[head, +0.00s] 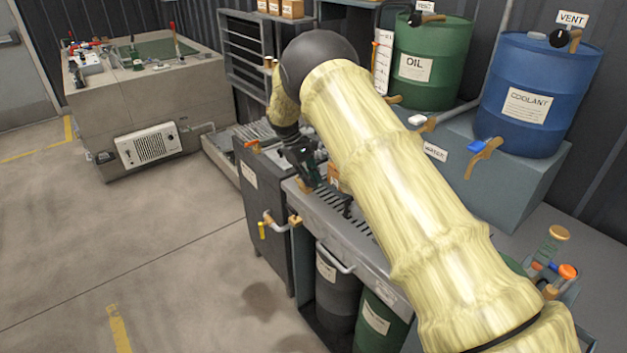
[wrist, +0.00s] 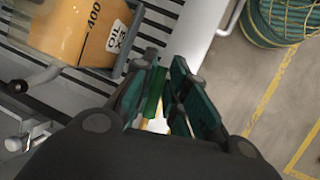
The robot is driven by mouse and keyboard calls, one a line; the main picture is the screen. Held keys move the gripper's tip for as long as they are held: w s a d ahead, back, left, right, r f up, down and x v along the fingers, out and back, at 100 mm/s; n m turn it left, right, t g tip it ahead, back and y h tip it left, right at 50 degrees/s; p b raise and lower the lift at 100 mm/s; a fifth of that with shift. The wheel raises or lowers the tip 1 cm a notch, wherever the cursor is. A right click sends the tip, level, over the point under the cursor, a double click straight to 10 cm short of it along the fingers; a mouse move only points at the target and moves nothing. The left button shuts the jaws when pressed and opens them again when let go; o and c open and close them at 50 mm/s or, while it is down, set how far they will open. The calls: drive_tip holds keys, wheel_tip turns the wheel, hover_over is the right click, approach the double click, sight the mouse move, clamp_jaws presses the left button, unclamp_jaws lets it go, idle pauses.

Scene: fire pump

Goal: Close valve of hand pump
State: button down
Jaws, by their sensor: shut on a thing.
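My gripper (head: 308,172) is over the slotted grey bench top in the head view, beside a small orange container (head: 333,176). In the wrist view my gripper (wrist: 166,75) has its dark green fingers close together around a narrow bright green piece (wrist: 153,93). I cannot tell whether that piece is the valve handle of the hand pump. The fingers and wrist hide most of it. The orange container (wrist: 75,30), marked 400 and with an oil label, lies to the left of the fingers, apart from them. The hand pump itself cannot be made out with certainty.
A green oil drum (head: 432,62) and a blue coolant drum (head: 535,95) stand behind on a raised ledge with taps. Bins (head: 338,285) sit under the bench. A pipe with a brass tap (head: 293,220) projects at the bench front. The floor at left is clear.

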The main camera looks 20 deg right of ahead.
drive_tip(key=shift+a+m, duration=0.25)
drive_tip(key=shift+m, duration=0.55)
drive_tip(key=shift+g+y, duration=0.3)
drive_tip(key=c, duration=1.4)
unclamp_jaws()
drive_tip(key=shift+c, duration=0.2)
drive_tip(key=v, duration=1.2)
drive_tip(key=shift+s+a, duration=0.1)
